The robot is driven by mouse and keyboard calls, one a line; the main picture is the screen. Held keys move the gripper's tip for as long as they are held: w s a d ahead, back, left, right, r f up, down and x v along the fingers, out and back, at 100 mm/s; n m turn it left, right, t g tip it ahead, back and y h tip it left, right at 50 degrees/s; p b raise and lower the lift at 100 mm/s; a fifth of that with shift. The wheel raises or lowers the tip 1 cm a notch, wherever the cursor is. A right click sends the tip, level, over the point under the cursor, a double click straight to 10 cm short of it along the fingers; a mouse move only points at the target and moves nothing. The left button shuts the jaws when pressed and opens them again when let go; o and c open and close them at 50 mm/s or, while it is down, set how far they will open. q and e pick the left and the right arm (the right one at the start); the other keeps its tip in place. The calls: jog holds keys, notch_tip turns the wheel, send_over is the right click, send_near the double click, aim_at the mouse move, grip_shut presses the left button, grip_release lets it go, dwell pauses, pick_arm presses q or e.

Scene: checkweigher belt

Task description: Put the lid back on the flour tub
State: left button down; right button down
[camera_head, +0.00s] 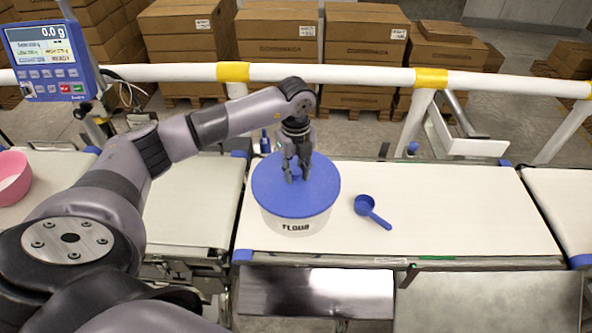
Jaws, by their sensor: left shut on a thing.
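The white flour tub (296,226), marked "FLOUR", stands upright near the left end of the middle belt. The round blue lid (275,199) covers the tub's top and looks level. I cannot tell whether it is pressed fully down. My left gripper (297,178) points down at the middle of the lid and is shut on the lid, its fingers hiding the part they grip. My right gripper is not in view.
A blue scoop (372,211) lies on the belt (460,213) right of the tub. A pink bowl (12,178) stands at the far left. A scale display (45,55) reads 0.0 g. A white and yellow rail (340,74) runs behind the belts. The belt's right part is clear.

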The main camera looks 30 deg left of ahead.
pick_arm(q)
jog(key=shift+f, duration=0.1)
dwell(0.6)
jog(key=c, duration=1.2)
grip_release()
jog(key=shift+o, duration=0.5)
jog(key=o, duration=0.4)
jog(key=shift+r+p, duration=2.25)
jog(key=shift+r, duration=1.3)
